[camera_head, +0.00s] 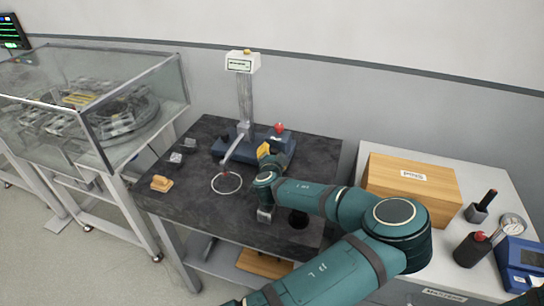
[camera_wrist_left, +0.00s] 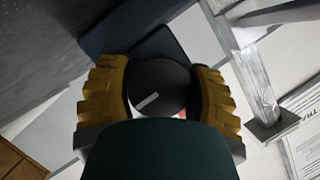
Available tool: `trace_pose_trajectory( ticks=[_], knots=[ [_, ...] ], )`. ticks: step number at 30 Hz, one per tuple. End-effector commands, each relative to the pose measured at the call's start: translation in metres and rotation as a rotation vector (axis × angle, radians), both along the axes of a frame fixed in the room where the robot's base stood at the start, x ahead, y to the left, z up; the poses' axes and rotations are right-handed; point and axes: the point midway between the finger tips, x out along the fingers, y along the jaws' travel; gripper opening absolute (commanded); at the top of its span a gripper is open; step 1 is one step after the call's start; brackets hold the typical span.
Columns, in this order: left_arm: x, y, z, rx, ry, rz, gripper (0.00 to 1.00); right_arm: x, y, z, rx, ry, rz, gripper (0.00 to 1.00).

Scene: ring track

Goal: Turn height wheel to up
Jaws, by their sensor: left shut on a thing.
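The height wheel (camera_wrist_left: 160,78) is a round black knob with a pale pointer line, seen face-on in the left wrist view. The line slants from lower left to upper right. My left gripper (camera_wrist_left: 160,92) has its yellow ribbed fingers shut on the wheel, one on each side. In the head view my left gripper (camera_head: 266,151) is at the right side of the dark blue base of the stand (camera_head: 228,146). The wheel is hidden there behind gripper and wrist. My right gripper is not in view.
A red knob (camera_head: 279,127) tops the base, close to my gripper. A thin ring (camera_head: 227,183) hangs near the dark tabletop (camera_head: 205,205). A glass-cased machine (camera_head: 130,105) is at left.

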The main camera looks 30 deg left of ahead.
Motion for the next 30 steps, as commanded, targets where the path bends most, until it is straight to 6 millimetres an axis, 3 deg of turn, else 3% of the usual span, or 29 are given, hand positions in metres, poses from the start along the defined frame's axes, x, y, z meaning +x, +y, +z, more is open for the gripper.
trace_pose_trajectory(
  ticks=[18, 30],
  knots=[
    [0.0, 0.001, 0.002, -0.422, -0.106, 0.005, 0.19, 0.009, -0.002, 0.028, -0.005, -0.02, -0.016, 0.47],
    [0.0, 0.0, -0.001, -0.784, -0.197, 0.002, 0.19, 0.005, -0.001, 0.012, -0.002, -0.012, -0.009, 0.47]
  ],
)
